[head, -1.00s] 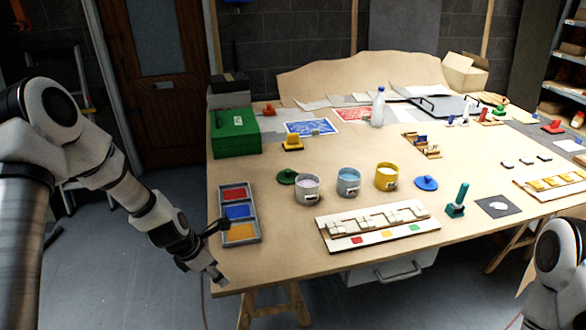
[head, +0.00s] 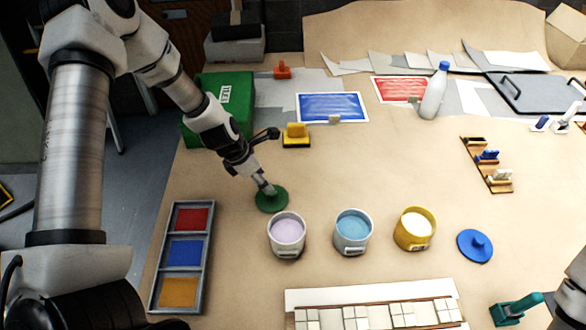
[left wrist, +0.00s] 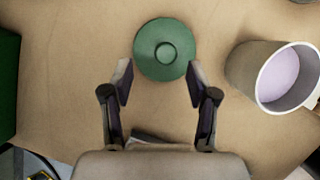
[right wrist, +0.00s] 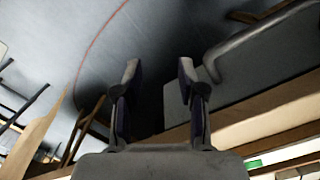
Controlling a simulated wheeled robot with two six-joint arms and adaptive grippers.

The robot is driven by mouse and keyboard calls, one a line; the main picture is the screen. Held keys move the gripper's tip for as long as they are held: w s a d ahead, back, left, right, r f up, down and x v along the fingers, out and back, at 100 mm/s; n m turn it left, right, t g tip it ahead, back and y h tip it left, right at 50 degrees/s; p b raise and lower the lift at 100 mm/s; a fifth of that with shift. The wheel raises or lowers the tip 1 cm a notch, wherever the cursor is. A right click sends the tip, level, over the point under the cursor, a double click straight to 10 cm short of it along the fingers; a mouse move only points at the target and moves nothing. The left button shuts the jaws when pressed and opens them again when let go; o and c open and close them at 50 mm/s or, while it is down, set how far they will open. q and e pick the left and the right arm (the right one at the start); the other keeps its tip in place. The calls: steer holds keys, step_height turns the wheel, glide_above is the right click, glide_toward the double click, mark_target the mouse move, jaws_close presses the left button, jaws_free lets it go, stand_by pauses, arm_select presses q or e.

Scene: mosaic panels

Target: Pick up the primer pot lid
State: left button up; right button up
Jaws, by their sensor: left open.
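My left gripper (head: 267,187) is over the green lid, pointing down. In the left wrist view its open fingers (left wrist: 159,78) are apart, with the lid ahead between the tips, and nothing is held. A blue lid (head: 475,246) with a knob lies right of the yellow pot. No label tells me which lid is the primer's. My right gripper (right wrist: 158,70) is open and empty in the right wrist view.
Open pots stand in a row: lilac (head: 286,234), blue (head: 352,232) and yellow (head: 414,229). A three-colour tray (head: 181,262) is at left, a green box (head: 218,110) behind it. A yellow-handled block (head: 296,135) sits behind the green lid. A tile panel (head: 375,299) lies in front.

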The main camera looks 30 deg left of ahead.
mark_target(272, 195)
arm_select(q)
steer(key=shift+d+f+b, duration=0.35)
steer(key=shift+f+b, duration=0.3)
steer(key=shift+b, duration=0.55)
steer(key=shift+s+d+b, duration=0.2)
steer(key=shift+s+b, duration=0.65)
steer(key=shift+b, duration=0.05)
steer(key=w+f+b, duration=0.1)
steer(key=b, duration=0.1)
steer(key=w+f+b, duration=0.1)
steer(key=f+b, duration=0.1)
steer(key=w+f+b, duration=0.1)
steer(key=f+b, duration=0.1)
steer(key=shift+d+f, duration=0.15)
steer(key=shift+d, duration=0.2)
steer(key=shift+s+r, duration=0.15)
steer(key=shift+r, duration=0.2)
steer(key=shift+f, duration=0.1)
steer(key=c, duration=0.8)
steer(key=shift+c, duration=1.2)
arm_select(e)
step_height(272, 195, down, 10)
steer(key=s, duration=0.2)
